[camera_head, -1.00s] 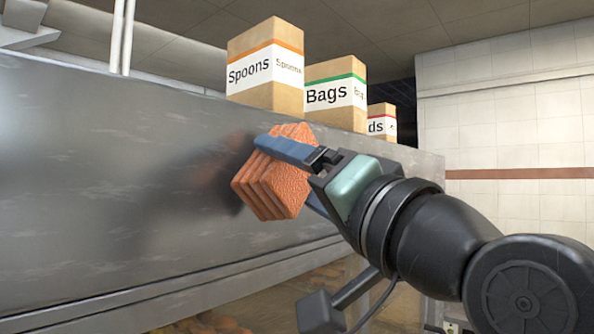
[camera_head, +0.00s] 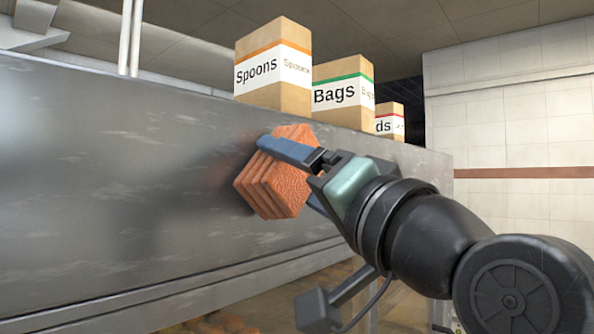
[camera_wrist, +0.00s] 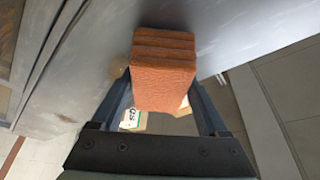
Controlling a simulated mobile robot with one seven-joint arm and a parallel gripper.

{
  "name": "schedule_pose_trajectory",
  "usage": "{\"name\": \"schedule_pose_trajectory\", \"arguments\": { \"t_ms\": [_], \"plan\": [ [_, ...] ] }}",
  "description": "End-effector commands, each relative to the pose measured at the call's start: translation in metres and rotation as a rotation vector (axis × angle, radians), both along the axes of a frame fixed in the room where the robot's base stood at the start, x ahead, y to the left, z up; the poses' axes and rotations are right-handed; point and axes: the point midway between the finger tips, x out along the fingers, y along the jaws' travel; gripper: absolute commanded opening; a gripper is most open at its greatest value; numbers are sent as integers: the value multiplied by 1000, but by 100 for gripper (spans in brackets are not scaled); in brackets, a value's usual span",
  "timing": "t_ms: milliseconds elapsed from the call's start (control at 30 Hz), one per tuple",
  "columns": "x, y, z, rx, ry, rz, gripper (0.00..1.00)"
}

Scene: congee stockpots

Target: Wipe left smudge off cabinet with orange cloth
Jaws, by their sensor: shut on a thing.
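The orange cloth (camera_head: 283,187) is a thick, folded, textured stack. My gripper (camera_head: 288,170) is shut on it, with a blue finger along its upper side. The wrist view shows the cloth (camera_wrist: 165,88) between both fingers, its far end at or very near the metal face. The cabinet (camera_head: 110,190) is a grey metal front filling the left and middle of the head view. It has faint pale scuffs and a dark blurred patch left of the cloth, perhaps shadow or reflection.
Cardboard boxes labelled Spoons (camera_head: 273,75) and Bags (camera_head: 343,95), and a smaller box (camera_head: 390,121), stand along the cabinet top above my gripper. A ledge (camera_head: 190,280) runs below the face. The face left of the cloth is unobstructed. A tiled wall (camera_head: 520,110) is at right.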

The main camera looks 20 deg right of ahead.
Motion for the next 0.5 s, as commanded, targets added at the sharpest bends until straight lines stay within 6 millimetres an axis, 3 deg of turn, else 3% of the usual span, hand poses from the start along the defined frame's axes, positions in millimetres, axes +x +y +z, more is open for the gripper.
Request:
{"name": "schedule_pose_trajectory", "arguments": {
  "t_ms": [500],
  "plan": [
    [8, 5, 0, 0, 0, -1, 33]
  ]
}}
